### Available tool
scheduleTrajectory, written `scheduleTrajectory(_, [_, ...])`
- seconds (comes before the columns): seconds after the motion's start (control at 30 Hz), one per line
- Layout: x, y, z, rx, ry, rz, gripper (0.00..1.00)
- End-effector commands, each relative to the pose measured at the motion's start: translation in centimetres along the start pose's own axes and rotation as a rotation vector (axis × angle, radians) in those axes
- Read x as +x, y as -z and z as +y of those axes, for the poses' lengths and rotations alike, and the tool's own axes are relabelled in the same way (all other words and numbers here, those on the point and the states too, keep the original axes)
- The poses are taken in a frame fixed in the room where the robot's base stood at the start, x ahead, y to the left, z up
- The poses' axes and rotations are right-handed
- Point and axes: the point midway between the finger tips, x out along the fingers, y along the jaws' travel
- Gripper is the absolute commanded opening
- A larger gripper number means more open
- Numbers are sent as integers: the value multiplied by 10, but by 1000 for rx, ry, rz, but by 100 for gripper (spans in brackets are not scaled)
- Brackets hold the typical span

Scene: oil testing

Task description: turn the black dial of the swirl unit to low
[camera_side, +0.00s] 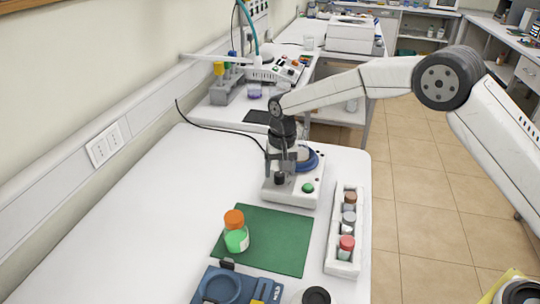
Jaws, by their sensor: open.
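The swirl unit (292,195) is a white box on the white table, with a round blue top (312,158) partly hidden behind my gripper. Its black dial (279,179) is on the left of its front part, and a green button (308,188) is to the right of it. My gripper (280,170) points down, open, directly above or around the dial. At this size I cannot tell whether the fingers touch the dial. The dial's pointer and markings are too small to read.
In front of the unit are a green mat (270,250) and an orange-capped bottle of green liquid (236,236). A white rack (342,262) with capped bottles stands at the right. A blue device (232,284) is at the near edge. The table's left side is clear.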

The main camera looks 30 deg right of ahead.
Motion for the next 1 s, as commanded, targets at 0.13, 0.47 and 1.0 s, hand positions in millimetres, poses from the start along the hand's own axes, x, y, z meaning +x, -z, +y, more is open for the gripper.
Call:
scheduleTrajectory(0.13, [-17,1,0,0,2,3,77])
scheduleTrajectory(0.47, [-58,1,0,1,2,4,77])
scheduleTrajectory(1.0, [-70,0,0,0,2,3,77])
